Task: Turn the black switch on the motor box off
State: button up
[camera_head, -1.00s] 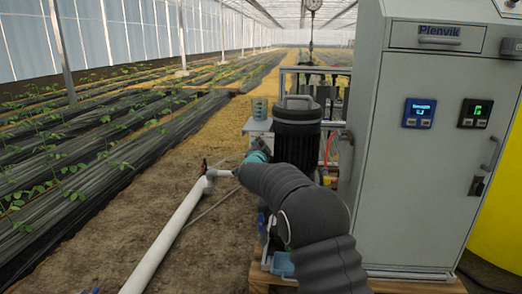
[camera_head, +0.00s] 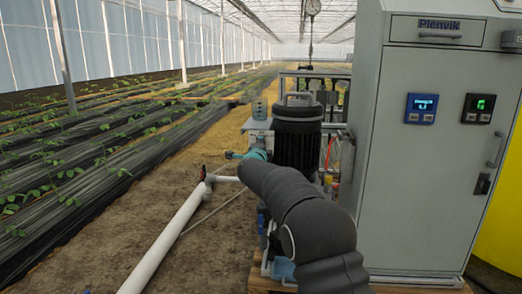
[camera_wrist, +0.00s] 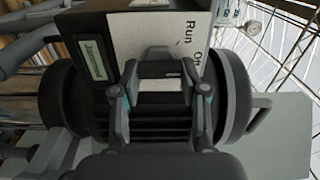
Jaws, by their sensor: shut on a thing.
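The black switch (camera_wrist: 160,69) sits at the plate's lower edge, between my fingertips. My gripper (camera_wrist: 160,80) is shut on it, one finger on each side. The rest of the plate's lettering is hidden. The black ribbed motor (camera_wrist: 160,125) lies behind the fingers. In the head view the motor (camera_head: 297,135) stands left of the cabinet, and my dark arm hides part of it and the gripping point.
The grey cabinet (camera_head: 430,160) with two lit displays stands close on the right. A white pipe (camera_head: 165,240) runs along the ground at left, with a red-handled valve (camera_head: 203,173). Open soil lies left.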

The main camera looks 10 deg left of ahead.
dwell(0.3)
jog(key=o, duration=1.1)
jog(key=shift+o, duration=0.2)
jog(key=shift+s, duration=0.1)
jog(key=s, duration=1.1)
jog(key=shift+s+a, duration=0.2)
jog(key=shift+s, duration=0.2)
